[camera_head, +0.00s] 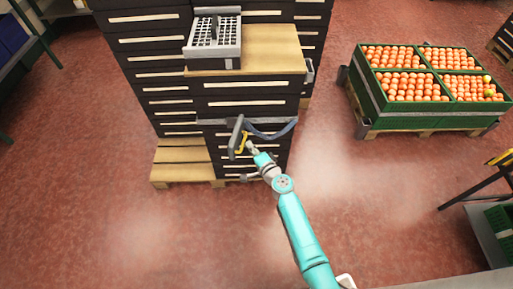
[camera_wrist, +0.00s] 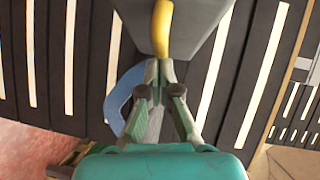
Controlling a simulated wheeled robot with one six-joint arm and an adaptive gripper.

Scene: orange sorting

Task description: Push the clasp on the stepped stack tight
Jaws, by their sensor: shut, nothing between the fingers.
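The stepped stack (camera_head: 165,62) is made of dark crates with pale slots, and its lower step stands at the front. The clasp, a grey plate (camera_head: 236,134) with a curved yellow lever (camera_head: 242,143), is at the front of that lower step. My gripper (camera_head: 250,147) is shut and empty beside the lever. In the wrist view, the fingertips (camera_wrist: 163,68) are just below the lever's end (camera_wrist: 162,35), under the grey clasp body (camera_wrist: 200,22). I cannot tell whether they touch. The blue strap (camera_wrist: 122,98) passes left of the fingers.
A grey grid-topped box (camera_head: 213,40) and a wooden board (camera_head: 270,52) lie on the stack. A pallet (camera_head: 180,165) lies beneath it. Green crates of oranges (camera_head: 410,88) stand on the right. The red floor (camera_head: 130,230) at front left is clear.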

